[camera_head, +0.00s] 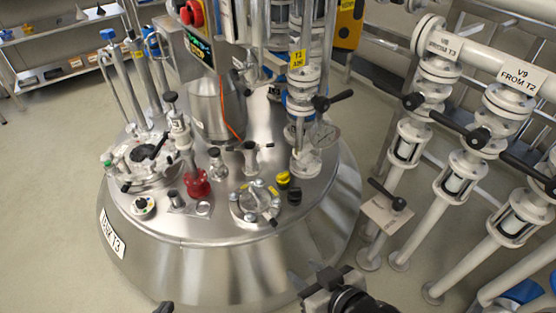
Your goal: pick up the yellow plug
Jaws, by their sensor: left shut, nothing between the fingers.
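The yellow plug (283,179) sits on the steel top of the tank (225,220), right of the round bolted hatch. A small black plug (295,194) is close beside it, toward the front right. My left gripper (163,307) shows only as a dark tip at the bottom edge; it is shut and empty, well away from the plug. My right gripper (328,282) is at the bottom, in front of the tank and apart from the plug. The angle does not show whether its fingers are open or shut.
A red fitting (197,183) and the bolted hatch (257,203) stand left of the yellow plug. A vertical valve pipe (304,120) rises just behind it. White valve pipes (457,180) fill the right side. The tank's front slope is clear.

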